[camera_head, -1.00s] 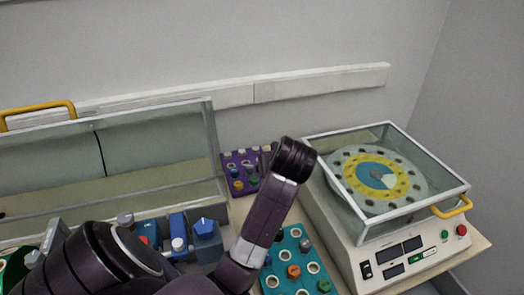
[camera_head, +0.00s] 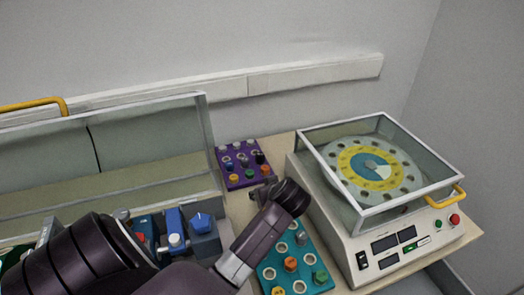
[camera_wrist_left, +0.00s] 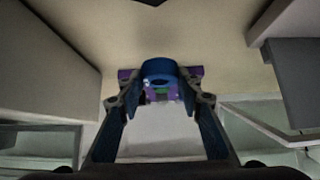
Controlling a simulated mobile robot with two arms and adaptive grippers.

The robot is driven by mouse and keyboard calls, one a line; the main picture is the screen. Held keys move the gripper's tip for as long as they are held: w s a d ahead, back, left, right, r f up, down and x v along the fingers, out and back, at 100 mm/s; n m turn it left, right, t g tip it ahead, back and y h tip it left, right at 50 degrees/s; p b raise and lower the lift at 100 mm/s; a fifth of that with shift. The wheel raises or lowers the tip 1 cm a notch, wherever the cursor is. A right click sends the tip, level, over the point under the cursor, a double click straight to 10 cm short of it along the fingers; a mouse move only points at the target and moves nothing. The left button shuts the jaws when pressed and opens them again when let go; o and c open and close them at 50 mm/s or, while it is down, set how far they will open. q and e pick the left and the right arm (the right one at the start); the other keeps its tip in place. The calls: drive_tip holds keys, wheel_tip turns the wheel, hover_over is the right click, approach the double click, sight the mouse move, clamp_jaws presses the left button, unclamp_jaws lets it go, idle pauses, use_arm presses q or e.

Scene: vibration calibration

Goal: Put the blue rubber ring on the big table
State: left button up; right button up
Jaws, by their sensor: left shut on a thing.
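A blue rubber ring (camera_wrist_left: 160,70) is between the fingertips of my left gripper (camera_wrist_left: 160,92) in the left wrist view. The gripper is shut on it. In the head view my left gripper (camera_head: 264,192) is small and partly hidden by my dark wrist, just in front of the purple rack; the ring cannot be made out there. The beige top of the big table (camera_head: 283,150) shows between the devices, and in the left wrist view (camera_wrist_left: 215,45). My right gripper is not in view.
A purple rack (camera_head: 237,178) with coloured pieces stands at the back. A teal rack (camera_head: 318,268) stands in front. A glass-lidded machine (camera_head: 380,228) is on the right, a large clear-lidded box (camera_head: 150,148) on the left. Bare tabletop lies around the purple rack.

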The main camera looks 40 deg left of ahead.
use_arm(q)
drive_tip(key=shift+f, duration=2.2)
drive_tip(key=o, duration=1.1)
drive_tip(key=shift+r, duration=0.1)
drive_tip(key=v, duration=1.2)
drive_tip(key=shift+s, duration=0.1)
